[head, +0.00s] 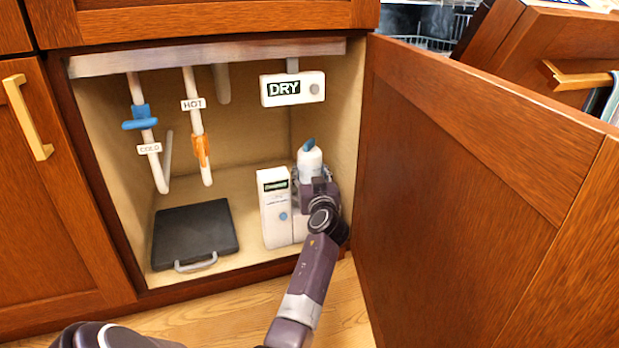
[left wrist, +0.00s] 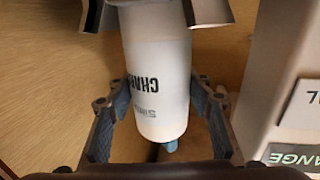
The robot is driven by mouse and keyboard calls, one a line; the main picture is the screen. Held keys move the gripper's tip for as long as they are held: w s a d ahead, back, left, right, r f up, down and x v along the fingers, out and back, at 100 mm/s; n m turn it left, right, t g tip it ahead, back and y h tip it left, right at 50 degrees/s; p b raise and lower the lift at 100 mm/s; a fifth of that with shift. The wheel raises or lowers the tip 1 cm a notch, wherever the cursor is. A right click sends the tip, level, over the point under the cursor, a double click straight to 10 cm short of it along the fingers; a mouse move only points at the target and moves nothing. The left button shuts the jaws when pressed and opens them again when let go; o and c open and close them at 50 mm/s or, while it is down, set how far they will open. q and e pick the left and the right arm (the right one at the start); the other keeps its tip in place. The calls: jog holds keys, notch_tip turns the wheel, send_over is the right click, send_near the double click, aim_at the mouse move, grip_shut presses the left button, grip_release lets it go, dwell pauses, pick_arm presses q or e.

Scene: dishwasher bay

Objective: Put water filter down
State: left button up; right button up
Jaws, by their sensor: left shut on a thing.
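The water filter (head: 310,160) is a white cylinder with a blue tip, in the right rear part of the open under-sink cabinet. My left gripper (head: 318,182) reaches in and is shut on it. In the left wrist view the filter (left wrist: 157,90) lies between the fingertips (left wrist: 155,14), with dark lettering on its side. In the head view it looks upright, but its lower end is hidden behind my gripper, so I cannot tell whether it touches the cabinet floor. My right gripper is not in view.
A white box (head: 274,212) with a dark label stands just left of my gripper. A black mat-like panel (head: 193,238) with a handle lies on the floor. Hot (head: 195,125) and cold (head: 145,125) pipes hang above. The open door (head: 460,180) bounds the right.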

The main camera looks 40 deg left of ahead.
pick_arm(q)
jog(key=shift+r, duration=0.2)
jog(key=shift+f, duration=0.15)
jog(key=o, duration=1.3)
jog(key=shift+f, duration=0.1)
